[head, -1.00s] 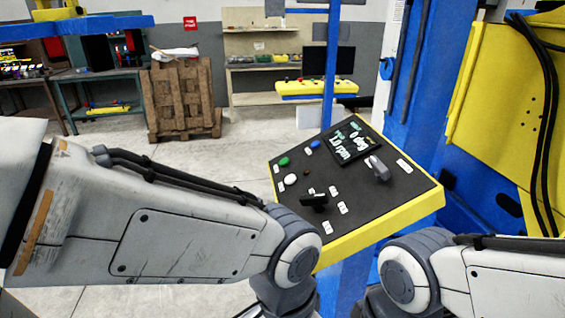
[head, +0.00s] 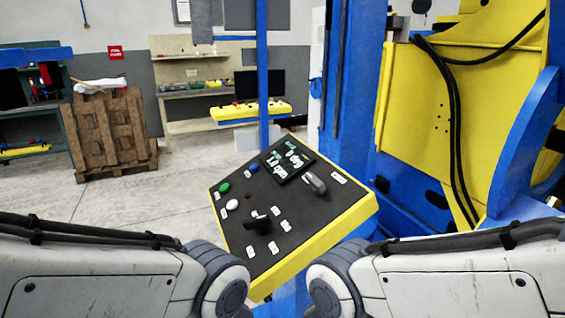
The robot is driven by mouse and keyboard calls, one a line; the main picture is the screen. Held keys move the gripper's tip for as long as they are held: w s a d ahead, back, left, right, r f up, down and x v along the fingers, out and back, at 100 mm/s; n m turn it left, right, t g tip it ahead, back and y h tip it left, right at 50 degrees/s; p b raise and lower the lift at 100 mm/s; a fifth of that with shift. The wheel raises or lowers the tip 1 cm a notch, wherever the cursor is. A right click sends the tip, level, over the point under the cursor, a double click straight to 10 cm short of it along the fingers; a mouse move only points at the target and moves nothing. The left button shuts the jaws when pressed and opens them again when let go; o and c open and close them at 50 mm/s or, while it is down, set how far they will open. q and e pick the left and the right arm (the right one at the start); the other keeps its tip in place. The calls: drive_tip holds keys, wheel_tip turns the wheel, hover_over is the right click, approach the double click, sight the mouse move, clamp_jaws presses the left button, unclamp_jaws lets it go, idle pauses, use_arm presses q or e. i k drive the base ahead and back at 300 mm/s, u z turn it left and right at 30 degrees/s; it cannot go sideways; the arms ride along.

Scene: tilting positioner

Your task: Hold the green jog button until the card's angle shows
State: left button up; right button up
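The green jog button (head: 224,188) sits at the left edge of the sloped black control panel (head: 300,215), which has a yellow rim. A white button (head: 232,205) is just below it and a blue button (head: 253,168) is above and to the right. The panel's display (head: 287,161) shows "0 deg" and a line reading about "1.0 rpm". No card showing an angle can be made out. My two arms come in low from left and right, in front of the panel. Both grippers are outside the picture, and nothing visible touches the green button.
A black knob or lever (head: 257,222) and a grey handle (head: 315,183) stand up from the panel. The blue and yellow positioner (head: 435,110) fills the right side. A wooden pallet stack (head: 108,135) stands at the back left. The floor left of the panel is clear.

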sight(225, 187)
drive_tip(key=k, duration=0.45)
drive_tip(key=u, duration=0.65)
drive_tip(key=i, duration=0.75)
drive_tip(key=z, duration=0.45)
drive_tip(key=k, duration=0.55)
drive_tip(key=u, duration=1)
drive_tip(key=k, duration=0.85)
drive_tip(key=u, duration=0.45)
drive_tip(key=i, duration=2.15)
drive_tip(key=z, duration=0.8)
